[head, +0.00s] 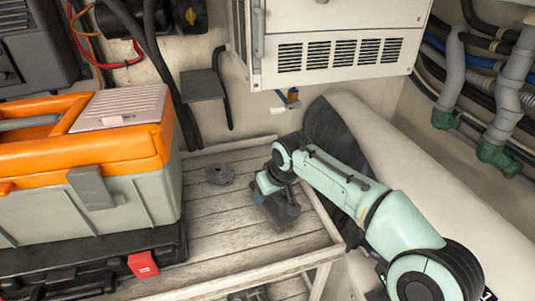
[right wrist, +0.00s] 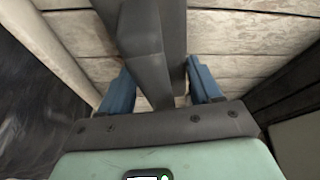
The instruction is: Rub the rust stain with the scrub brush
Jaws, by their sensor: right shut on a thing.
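My right gripper (head: 276,205) reaches in from the right, pointing down low over the slatted wooden shelf. In the right wrist view its blue fingers (right wrist: 162,88) stand on either side of a dark grey bar-like thing, which looks like the scrub brush (right wrist: 158,45). The gripper is shut on it. The brush's bristles are hidden, and I cannot tell whether it touches the boards. I cannot make out the rust stain in either view; the arm and brush may cover it. My left gripper is not in view.
An orange and grey toolbox (head: 100,160) on a black case fills the left. A white vented unit (head: 335,50) hangs above. The shelf's raised front edge is close; bare boards lie between.

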